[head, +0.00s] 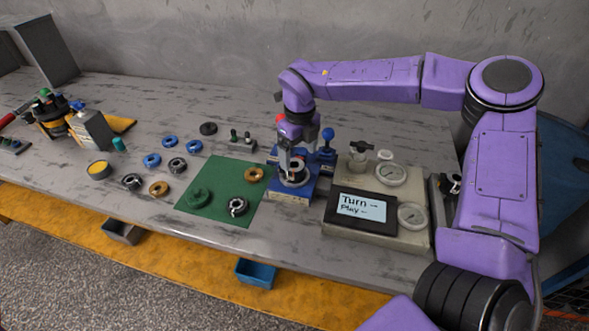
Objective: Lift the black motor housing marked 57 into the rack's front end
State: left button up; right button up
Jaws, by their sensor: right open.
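My right gripper (299,158) points down over the blue fixture (291,194) on the bench, open. A dark cylindrical part with a pale ring (293,177) sits in this fixture, right under the fingers; whether they touch it I cannot tell. No number 57 is readable on any part, so I cannot tell which is the marked housing. A dark upright holder (438,196) stands right of the gauge panel with a black part (455,183) by it, half hidden by my right arm; whether it is the rack is unclear. My left gripper is out of view.
The gauge panel (405,235) with a screen stands close right of the blue fixture. A green mat (222,176) with several ring parts lies left of it. More rings, a yellow-topped tin (98,169) and a tool carousel (58,118) are further left. A blue bin (256,273) is below the front edge.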

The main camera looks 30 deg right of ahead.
aim_at(292, 165)
jog(key=shift+s+a+f+p, duration=0.1)
jog(key=shift+a+f+p, duration=0.05)
jog(key=shift+f, duration=0.25)
jog(key=shift+s+a+f+p, duration=0.1)
jog(key=shift+f+p, duration=0.05)
jog(key=shift+f, duration=0.2)
jog(key=f, duration=0.1)
jog(key=w+f, duration=0.2)
jog(key=f, duration=0.1)
jog(key=shift+a, duration=0.2)
jog(key=shift+w+d+f, duration=0.1)
jog(key=shift+w+f, duration=0.05)
jog(key=shift+f, duration=0.1)
jog(key=shift+s+r, duration=0.25)
jog(key=shift+s, duration=0.2)
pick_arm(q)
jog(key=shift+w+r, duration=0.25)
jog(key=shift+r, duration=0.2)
pick_arm(e)
jog(key=shift+w, duration=0.15)
jog(key=c, duration=1.6)
